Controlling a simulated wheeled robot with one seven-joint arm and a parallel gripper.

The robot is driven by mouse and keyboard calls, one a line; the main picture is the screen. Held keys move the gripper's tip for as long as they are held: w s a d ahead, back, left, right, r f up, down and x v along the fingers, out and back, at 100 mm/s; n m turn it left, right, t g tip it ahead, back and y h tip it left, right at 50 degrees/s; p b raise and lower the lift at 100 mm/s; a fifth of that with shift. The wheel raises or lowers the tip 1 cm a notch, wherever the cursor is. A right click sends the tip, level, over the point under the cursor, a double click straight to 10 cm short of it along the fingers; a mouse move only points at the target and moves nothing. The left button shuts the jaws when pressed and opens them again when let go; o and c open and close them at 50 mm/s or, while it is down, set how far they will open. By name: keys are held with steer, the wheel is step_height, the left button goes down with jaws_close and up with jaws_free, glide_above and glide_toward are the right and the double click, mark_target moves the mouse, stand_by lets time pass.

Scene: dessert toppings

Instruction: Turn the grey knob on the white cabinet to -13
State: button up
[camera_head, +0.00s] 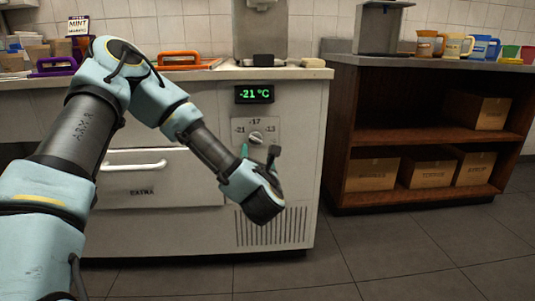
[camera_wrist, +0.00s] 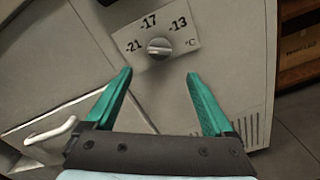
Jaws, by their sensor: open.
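The grey knob (camera_head: 256,138) sits on a light dial plate on the front of the white cabinet (camera_head: 290,160). The plate carries the marks -21, -17 and -13 from left to right. In the wrist view the knob (camera_wrist: 159,48) is round with a raised bar, and the -21 mark is at its left. The display (camera_head: 254,94) above reads -21 °C in green. My gripper (camera_wrist: 160,78) is open, its two teal fingers spread below the knob in the wrist view, with nothing between them. In the head view my gripper (camera_head: 259,152) is in front of the cabinet, partly hidden by my wrist.
A drawer with a white handle (camera_head: 134,166) is left of the dial. A vent grille (camera_head: 272,226) is low on the cabinet. A dark wooden shelf (camera_head: 400,135) with cardboard boxes stands at right. Trays and cups line the counter. The floor ahead is clear.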

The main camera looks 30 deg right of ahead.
mark_target(255, 141)
steer(key=b+x, duration=0.1)
steer(key=x, duration=0.9)
steer(key=shift+w+d, duration=0.1)
steer(key=shift+w, duration=0.1)
steer(key=shift+c, duration=0.4)
steer(key=c, duration=1.3)
